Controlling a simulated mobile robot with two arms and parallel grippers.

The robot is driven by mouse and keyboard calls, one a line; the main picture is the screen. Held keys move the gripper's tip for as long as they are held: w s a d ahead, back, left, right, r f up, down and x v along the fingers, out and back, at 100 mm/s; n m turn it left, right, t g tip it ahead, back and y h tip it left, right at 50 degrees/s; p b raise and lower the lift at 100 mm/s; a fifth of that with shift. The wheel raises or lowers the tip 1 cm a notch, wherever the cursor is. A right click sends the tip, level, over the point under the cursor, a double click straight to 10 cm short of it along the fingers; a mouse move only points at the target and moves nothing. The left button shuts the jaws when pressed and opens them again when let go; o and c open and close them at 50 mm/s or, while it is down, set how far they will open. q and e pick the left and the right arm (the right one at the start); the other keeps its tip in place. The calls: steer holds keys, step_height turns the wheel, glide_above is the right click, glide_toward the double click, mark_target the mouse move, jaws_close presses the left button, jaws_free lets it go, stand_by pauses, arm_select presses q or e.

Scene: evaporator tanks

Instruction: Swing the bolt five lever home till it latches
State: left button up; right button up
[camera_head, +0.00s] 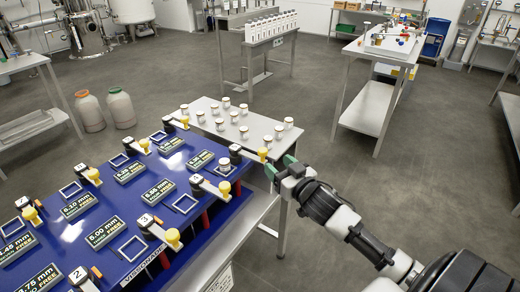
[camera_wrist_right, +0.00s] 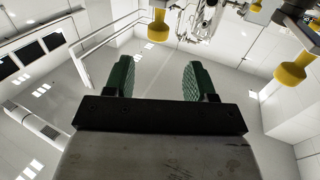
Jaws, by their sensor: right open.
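The bolt five lever (camera_head: 250,152) is at the far right corner of the blue panel (camera_head: 205,222), in line after the blocks marked 2, 3 and 4; its own number is too small to read surely. Its yellow knob (camera_head: 263,154) sticks out over the panel's right edge. My right gripper (camera_head: 281,170), with green finger pads, is open and empty just right of that knob, seemingly apart from it. In the right wrist view the open fingers (camera_wrist_right: 158,80) have nothing between them. Yellow knobs hang above and right of them; I cannot tell which is five's. My left gripper is not in view.
The lever four knob (camera_head: 224,187) and lever three knob (camera_head: 172,238) stand along the same edge. Several white-capped jars (camera_head: 244,132) stand on a steel table (camera_head: 208,103) behind the panel. Floor right of my gripper is clear up to a white-topped table (camera_head: 374,52).

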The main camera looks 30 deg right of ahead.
mark_target(259, 158)
steer(key=w+p, duration=0.1)
steer(key=w, duration=0.9)
steer(key=shift+w+d, duration=0.1)
steer(key=shift+w, duration=0.25)
steer(key=shift+c, duration=0.3)
jaws_close()
